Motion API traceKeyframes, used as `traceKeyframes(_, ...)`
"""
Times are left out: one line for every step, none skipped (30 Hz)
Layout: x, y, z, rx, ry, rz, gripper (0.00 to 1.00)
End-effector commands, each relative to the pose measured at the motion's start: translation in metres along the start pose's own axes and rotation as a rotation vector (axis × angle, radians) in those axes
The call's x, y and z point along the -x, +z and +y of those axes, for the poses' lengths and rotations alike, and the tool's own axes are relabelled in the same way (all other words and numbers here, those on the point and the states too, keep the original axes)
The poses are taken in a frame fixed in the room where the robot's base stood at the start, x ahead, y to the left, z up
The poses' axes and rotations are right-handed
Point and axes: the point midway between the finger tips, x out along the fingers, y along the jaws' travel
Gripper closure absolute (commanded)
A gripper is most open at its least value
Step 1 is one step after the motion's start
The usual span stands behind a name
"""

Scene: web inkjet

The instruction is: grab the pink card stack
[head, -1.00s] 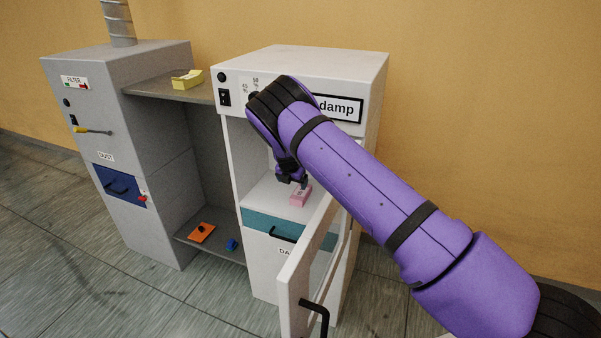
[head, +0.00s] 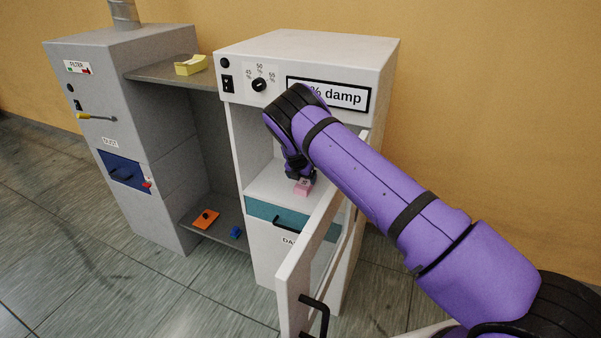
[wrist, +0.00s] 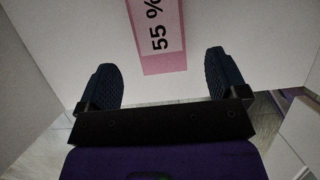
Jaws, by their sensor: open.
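The pink card stack (head: 302,188) lies on the white shelf inside the open damp cabinet. In the wrist view the pink card stack (wrist: 163,63) carries a "55 %" label and sits ahead of and between the two dark fingers. My gripper (head: 301,176) is inside the cabinet, just above and behind the stack in the head view, and partly covers it. In the wrist view my gripper (wrist: 164,70) is open, with a finger on each side and a gap to the stack. Whether the fingers reach down to its height I cannot tell.
The cabinet's glass door (head: 318,262) stands open toward the front, close under my arm. The cabinet side walls are near the gripper. A grey shelf unit to the left holds a yellow tray (head: 191,65), an orange block (head: 206,219) and a blue block (head: 235,232).

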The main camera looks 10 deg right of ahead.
Motion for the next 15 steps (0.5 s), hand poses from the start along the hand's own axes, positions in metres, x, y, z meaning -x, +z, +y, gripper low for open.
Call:
traceKeyframes(-0.011, 0.0, -0.001, 0.0, -0.001, 0.001, 0.08)
traceKeyframes(-0.015, 0.0, -0.001, 0.001, -0.001, 0.001, 0.08)
traceKeyframes(-0.022, 0.0, -0.001, -0.001, 0.0, 0.001, 0.08)
traceKeyframes(-0.027, 0.0, -0.001, 0.0, -0.001, 0.001, 0.08)
traceKeyframes(-0.031, 0.0, -0.001, 0.001, -0.001, 0.001, 0.08)
traceKeyframes(-0.037, 0.0, -0.001, 0.0, 0.0, 0.001, 0.08)
traceKeyframes(-0.041, 0.0, -0.001, 0.0, 0.0, 0.0, 0.08)
traceKeyframes(-0.044, 0.0, -0.001, 0.0, 0.0, 0.001, 0.08)
traceKeyframes(-0.049, 0.0, -0.001, 0.0, -0.001, 0.001, 0.08)
traceKeyframes(-0.051, 0.0, -0.001, 0.001, 0.0, 0.0, 0.08)
traceKeyframes(-0.054, 0.001, 0.0, 0.0, 0.0, 0.0, 0.08)
traceKeyframes(-0.057, 0.0, 0.0, 0.0, 0.0, 0.0, 0.08)
traceKeyframes(-0.059, 0.0, 0.0, 0.0, 0.0, 0.0, 0.08)
traceKeyframes(-0.06, 0.0, 0.0, 0.0, 0.0, 0.0, 0.08)
traceKeyframes(-0.062, 0.0, 0.0, 0.001, 0.0, 0.0, 0.08)
